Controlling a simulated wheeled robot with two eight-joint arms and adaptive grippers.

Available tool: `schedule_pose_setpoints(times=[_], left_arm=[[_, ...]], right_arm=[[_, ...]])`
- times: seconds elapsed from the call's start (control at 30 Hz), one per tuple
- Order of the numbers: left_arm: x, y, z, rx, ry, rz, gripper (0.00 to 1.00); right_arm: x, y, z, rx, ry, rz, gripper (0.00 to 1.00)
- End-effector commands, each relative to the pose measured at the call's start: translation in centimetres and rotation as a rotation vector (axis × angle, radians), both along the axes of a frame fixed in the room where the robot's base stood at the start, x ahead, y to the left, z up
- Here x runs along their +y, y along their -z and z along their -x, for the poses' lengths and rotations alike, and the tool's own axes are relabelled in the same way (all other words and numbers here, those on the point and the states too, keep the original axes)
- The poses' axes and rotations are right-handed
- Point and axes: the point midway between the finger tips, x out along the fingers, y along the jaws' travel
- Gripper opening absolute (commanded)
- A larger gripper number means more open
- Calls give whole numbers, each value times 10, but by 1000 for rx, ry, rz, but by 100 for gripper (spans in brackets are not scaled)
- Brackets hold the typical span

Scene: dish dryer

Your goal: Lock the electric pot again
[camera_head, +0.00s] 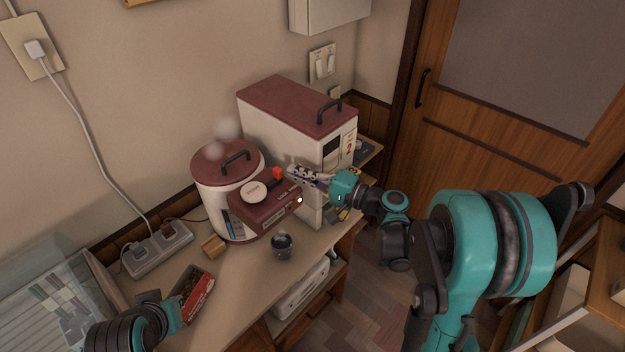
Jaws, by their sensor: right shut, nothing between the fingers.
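The electric pot (208,192) is cream with a dark red lid and a black handle. It stands upright on the wooden counter, with pale steam puffs above its lid. Its dark red front part carries a round white button (253,192), a small red piece (277,174) and a lit white spot. My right gripper (291,172) is shut and empty, its fingertips just right of the red piece; I cannot tell whether they touch. My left gripper (176,312) shows at the lower left beside a red box; its fingers are not clear.
A small dark cup (283,247) stands in front of the pot. A tall cream cabinet with a red top (297,105) stands close behind my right gripper. The red box (197,297), a small wooden block (213,246) and a power strip (158,250) are at the left.

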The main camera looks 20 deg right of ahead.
Motion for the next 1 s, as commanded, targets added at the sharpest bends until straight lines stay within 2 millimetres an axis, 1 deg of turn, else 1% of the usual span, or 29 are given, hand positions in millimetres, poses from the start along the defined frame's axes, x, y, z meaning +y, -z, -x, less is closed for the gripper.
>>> schedule_pose_setpoints(times=[0.03, 0.17, 0.5, 0.57, 0.77, 1.0], left_arm=[[0, 2, 0, 0, 0, 0, 0], [0, 3, 0, 0, 0, 0, 0], [0, 2, 0, 0, 0, 0, 0], [0, 3, 0, 0, 0, 0, 0], [0, 4, 0, 0, 0, 0, 0], [0, 4, 0, 0, 0, 0, 0]], right_arm=[[4, 1, -4, 0, -1, 0, 0], [9, 0, -8, 0, -1, 0, 0], [9, 0, -9, 0, 0, 0, 0], [12, 0, -7, 0, 0, 0, 0], [34, 0, 6, 0, -1, 0, 0], [36, 0, 7, 0, -2, 0, 0]])
